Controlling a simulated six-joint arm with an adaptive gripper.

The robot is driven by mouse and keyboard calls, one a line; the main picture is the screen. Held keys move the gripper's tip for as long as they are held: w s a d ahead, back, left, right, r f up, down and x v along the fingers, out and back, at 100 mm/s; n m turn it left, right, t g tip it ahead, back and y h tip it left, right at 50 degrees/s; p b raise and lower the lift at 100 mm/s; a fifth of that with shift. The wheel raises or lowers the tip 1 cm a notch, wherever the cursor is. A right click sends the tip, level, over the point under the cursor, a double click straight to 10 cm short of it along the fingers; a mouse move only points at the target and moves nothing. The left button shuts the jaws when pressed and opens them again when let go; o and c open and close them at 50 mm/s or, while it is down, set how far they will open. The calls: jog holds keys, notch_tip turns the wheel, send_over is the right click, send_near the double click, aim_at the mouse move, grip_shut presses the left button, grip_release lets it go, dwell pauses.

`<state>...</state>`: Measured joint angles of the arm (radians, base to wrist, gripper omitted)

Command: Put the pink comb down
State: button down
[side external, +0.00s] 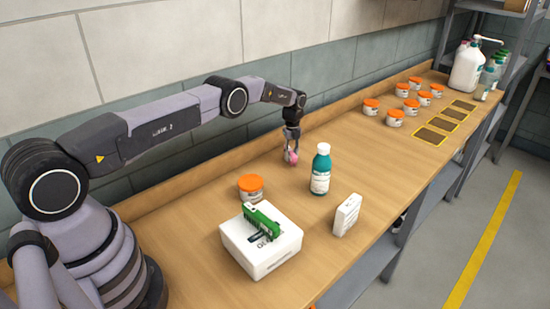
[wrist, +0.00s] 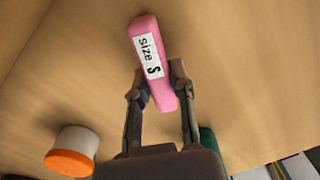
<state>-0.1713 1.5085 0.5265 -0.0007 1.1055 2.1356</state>
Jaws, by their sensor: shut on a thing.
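My gripper (side external: 291,154) is over the wooden counter, left of the teal-and-white bottle in the side external view. It is shut on the pink comb (wrist: 153,62), which shows in the wrist view as a pink bar with a white "size S" label. The fingers (wrist: 158,93) close on the lower part of the bar. In the side external view the comb (side external: 291,156) is a small pink patch between the fingers. I cannot tell whether it touches the counter. No teeth are visible.
Several orange-lidded jars and dark mats (side external: 442,125) lie beyond. The counter between is clear.

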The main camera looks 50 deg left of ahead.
jog(key=shift+f, duration=0.15)
jog(key=c, duration=1)
grip_release()
